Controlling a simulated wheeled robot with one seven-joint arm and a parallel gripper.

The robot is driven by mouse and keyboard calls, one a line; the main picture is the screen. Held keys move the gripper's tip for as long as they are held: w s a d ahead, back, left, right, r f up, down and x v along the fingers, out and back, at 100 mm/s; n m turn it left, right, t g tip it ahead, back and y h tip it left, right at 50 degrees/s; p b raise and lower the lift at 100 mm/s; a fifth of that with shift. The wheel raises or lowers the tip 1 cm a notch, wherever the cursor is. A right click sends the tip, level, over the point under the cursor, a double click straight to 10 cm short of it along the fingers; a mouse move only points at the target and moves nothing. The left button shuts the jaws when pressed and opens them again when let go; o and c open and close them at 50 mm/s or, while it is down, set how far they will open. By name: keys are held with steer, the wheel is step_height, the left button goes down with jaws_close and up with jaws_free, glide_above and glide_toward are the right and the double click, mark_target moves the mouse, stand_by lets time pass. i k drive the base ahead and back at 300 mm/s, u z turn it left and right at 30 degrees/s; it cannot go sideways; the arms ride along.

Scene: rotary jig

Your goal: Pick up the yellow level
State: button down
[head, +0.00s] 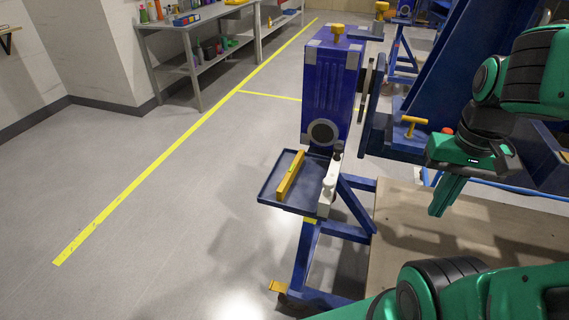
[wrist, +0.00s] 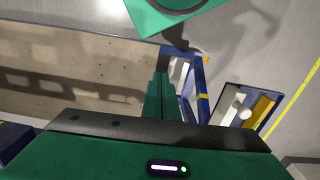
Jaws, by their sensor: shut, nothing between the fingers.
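The yellow level (head: 291,175) lies on a small blue tray (head: 269,190) fixed to the blue jig stand, in the middle of the head view. The level also shows in the wrist view (wrist: 264,112), at the right, in the tray (wrist: 226,97). My gripper (head: 437,213) hangs to the right of the tray in the head view, over the tan board, well apart from the level. Its green fingers (wrist: 160,78) are together in the wrist view, with nothing between them.
A white and dark item (head: 328,187) stands at the tray's right side. The tall blue jig housing (head: 331,95) rises behind the tray. A yellow T-handle (head: 410,124) sticks out near my arm. Open floor (head: 190,220) lies left of the tray. A shelf with tools (head: 190,45) stands at the back left.

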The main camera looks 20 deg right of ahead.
mark_target(282, 190)
steer(key=u, duration=2.05)
steer(key=k, duration=0.45)
steer(key=z, duration=0.35)
